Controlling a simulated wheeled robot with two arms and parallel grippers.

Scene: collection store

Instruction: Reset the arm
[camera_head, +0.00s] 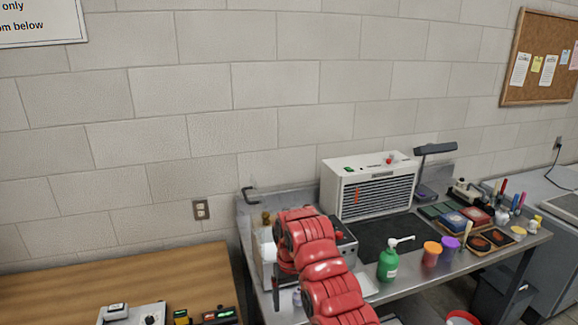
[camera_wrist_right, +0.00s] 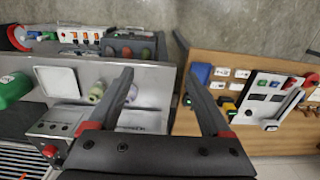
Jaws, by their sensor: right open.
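My right arm (camera_head: 322,270), red and jointed, reaches up from the bottom of the head view, over the front left part of the metal bench. Its gripper is mostly hidden behind the arm there. In the right wrist view my right gripper (camera_wrist_right: 160,78) is open, with its two dark fingers spread apart. Nothing is held between the fingers. The gap between them looks onto the right edge of the bench and the wooden table's near side. My left arm and gripper are not in view.
The metal bench (camera_head: 420,262) holds a white vented unit (camera_head: 372,190), a green pump bottle (camera_head: 388,264), an orange cup (camera_head: 432,253) and a purple cup (camera_head: 449,246). A wooden table (camera_head: 90,285) with small devices stands left. The wall behind blocks the way.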

